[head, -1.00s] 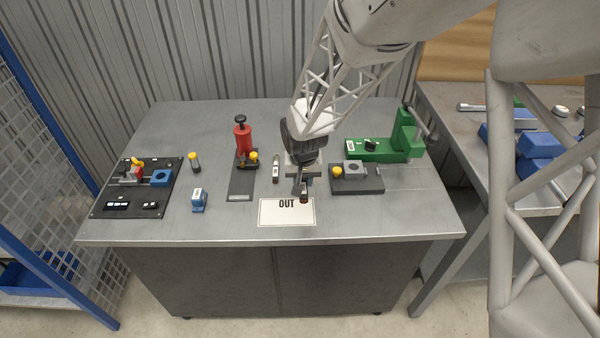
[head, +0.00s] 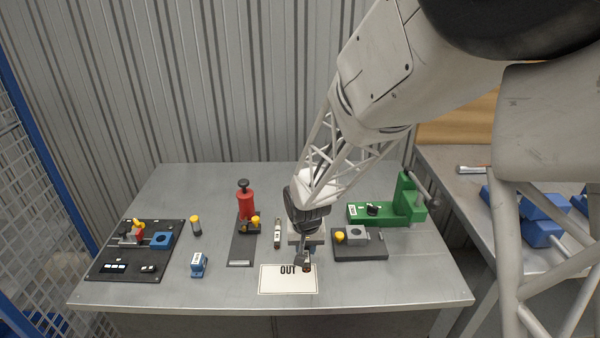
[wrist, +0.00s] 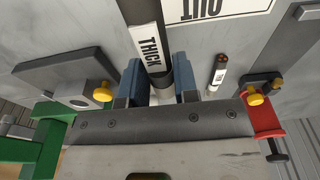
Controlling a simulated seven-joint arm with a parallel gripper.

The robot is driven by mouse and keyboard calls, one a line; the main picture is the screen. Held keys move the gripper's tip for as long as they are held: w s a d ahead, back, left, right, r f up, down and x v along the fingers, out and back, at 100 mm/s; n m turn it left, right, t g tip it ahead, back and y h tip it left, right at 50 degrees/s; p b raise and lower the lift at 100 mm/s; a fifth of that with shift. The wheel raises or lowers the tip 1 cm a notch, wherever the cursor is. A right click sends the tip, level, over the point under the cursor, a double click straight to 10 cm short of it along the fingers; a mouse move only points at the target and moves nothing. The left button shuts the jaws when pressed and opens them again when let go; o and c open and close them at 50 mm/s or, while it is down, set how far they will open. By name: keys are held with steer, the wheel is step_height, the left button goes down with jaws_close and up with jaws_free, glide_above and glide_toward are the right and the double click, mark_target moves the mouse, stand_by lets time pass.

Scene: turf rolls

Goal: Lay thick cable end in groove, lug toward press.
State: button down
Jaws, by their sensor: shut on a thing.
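My gripper (wrist: 158,85) is shut on a black cable end with a white label reading THICK (wrist: 149,47). The cable runs between the two blue fingers and out of the top of the wrist view. In the head view my gripper (head: 303,250) is at the back edge of the white OUT card (head: 288,284); whether the cable touches the table is unclear. A grey block on a dark base (head: 360,245) with a yellow knob stands just right of my gripper. A red upright tool with a black knob (head: 246,205) stands on a dark plate to the left. I cannot make out the lug.
A thinner labelled cable piece (head: 277,233) lies left of my gripper. A green clamp-like device (head: 385,211) stands back right. A black board (head: 135,250), a yellow-capped cylinder (head: 196,224) and a blue block (head: 198,264) are at left. The table front is mostly clear.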

steer(key=shift+w, duration=0.1)
